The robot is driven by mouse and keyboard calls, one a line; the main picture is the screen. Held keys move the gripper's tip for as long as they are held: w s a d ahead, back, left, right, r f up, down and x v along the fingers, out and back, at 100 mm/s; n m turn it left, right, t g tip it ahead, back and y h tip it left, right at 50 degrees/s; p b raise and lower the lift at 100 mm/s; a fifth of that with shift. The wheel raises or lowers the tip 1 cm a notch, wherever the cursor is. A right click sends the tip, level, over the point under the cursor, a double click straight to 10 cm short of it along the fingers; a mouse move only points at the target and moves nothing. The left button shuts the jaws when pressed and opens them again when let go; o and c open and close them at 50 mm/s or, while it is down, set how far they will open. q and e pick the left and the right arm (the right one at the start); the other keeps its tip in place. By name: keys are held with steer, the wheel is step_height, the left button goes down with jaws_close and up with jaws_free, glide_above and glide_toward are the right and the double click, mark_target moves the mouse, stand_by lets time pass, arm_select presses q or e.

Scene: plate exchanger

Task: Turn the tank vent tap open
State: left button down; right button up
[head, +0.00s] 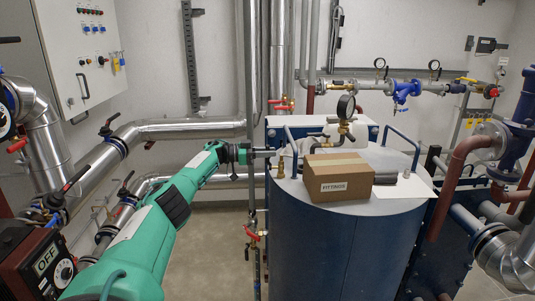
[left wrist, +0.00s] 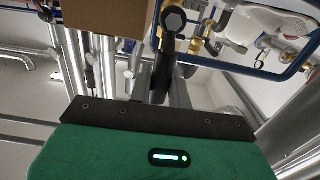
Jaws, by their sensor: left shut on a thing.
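The dark blue tank (head: 330,240) with a grey top stands right of centre in the head view. My left gripper (head: 266,152) reaches its top left edge from the left. In the left wrist view a dark lever (left wrist: 168,52) with a hex nut (left wrist: 174,19) runs up from my left gripper (left wrist: 158,88). This looks like the tank vent tap's lever, and the gripper is shut on it. The lever's angle is hard to read in the head view. My right gripper is not in view.
A cardboard box (head: 338,176) labelled FITTINGS stands on the tank top, close to the gripper; it also shows in the left wrist view (left wrist: 105,17). Silver pipes (head: 190,129) run along the left.

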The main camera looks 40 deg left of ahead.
arm_select(q)
steer(key=c, duration=1.4)
jaws_free()
steer(key=shift+c, duration=0.2)
steer(key=shift+o, duration=0.7)
steer(key=shift+s+a+f, duration=0.1)
steer(key=shift+s+a, duration=0.1)
steer(key=b+v, duration=0.5)
steer(key=v, duration=0.8)
steer(key=shift+a+b, duration=0.15)
steer(key=shift+b, duration=0.2)
